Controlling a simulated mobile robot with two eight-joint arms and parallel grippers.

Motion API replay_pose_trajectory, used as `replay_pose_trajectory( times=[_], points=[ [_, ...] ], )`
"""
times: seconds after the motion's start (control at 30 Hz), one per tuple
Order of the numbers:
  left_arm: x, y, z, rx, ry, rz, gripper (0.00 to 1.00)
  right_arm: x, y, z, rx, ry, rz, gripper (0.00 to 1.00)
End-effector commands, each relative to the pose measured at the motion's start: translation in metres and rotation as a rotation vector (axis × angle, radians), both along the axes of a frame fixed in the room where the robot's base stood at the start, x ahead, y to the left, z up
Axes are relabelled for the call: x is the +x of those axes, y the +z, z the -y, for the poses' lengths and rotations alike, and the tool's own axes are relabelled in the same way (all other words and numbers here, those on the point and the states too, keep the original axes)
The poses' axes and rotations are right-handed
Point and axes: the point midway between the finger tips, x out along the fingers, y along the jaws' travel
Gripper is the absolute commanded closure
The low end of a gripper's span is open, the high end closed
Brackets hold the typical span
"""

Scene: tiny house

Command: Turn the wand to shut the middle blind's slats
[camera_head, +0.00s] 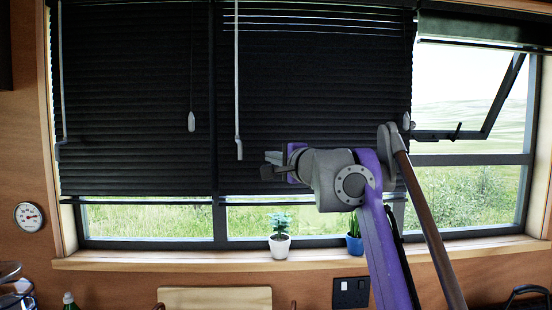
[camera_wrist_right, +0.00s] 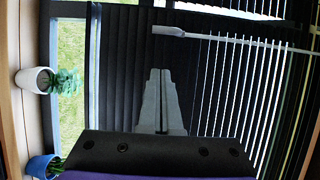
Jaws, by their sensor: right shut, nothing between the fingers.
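The middle blind (camera_head: 320,90) is black and hangs lowered; its slats show pale stripes of light between them in the right wrist view (camera_wrist_right: 235,85). Its light grey wand (camera_head: 237,80) hangs near its left edge, with a thicker lower end that also shows in the right wrist view (camera_wrist_right: 168,31). My right gripper (camera_head: 268,165) is shut and empty, just right of the wand's lower end and slightly lower in the head view. In the wrist view its fingertips (camera_wrist_right: 160,72) point toward the blind, apart from the wand. My left gripper is out of view.
A left blind (camera_head: 130,100) has its own wand (camera_head: 61,80) and a cord tassel (camera_head: 191,122). A raised blind (camera_head: 480,28) hangs above the tilted-open right window. A white-potted plant (camera_head: 279,246) and a blue-potted plant (camera_head: 355,245) stand on the sill (camera_head: 180,259).

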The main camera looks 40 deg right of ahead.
Motion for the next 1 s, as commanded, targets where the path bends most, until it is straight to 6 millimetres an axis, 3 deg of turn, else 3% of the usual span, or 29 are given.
replay_pose_trajectory(
  times=[0.23,0.4,0.6,1.0],
  points=[
    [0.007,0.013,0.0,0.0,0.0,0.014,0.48,0.047,0.002,0.012,0.0,0.002,0.002,1.0],
    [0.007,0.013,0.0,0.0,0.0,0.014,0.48,0.068,0.001,-0.003,0.001,0.003,0.001,1.0],
    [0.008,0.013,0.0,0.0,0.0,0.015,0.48,0.078,0.0,-0.008,0.001,0.001,0.0,1.0],
    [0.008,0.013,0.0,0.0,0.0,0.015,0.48,0.077,0.0,-0.011,0.001,0.003,0.0,1.0]
  ],
)
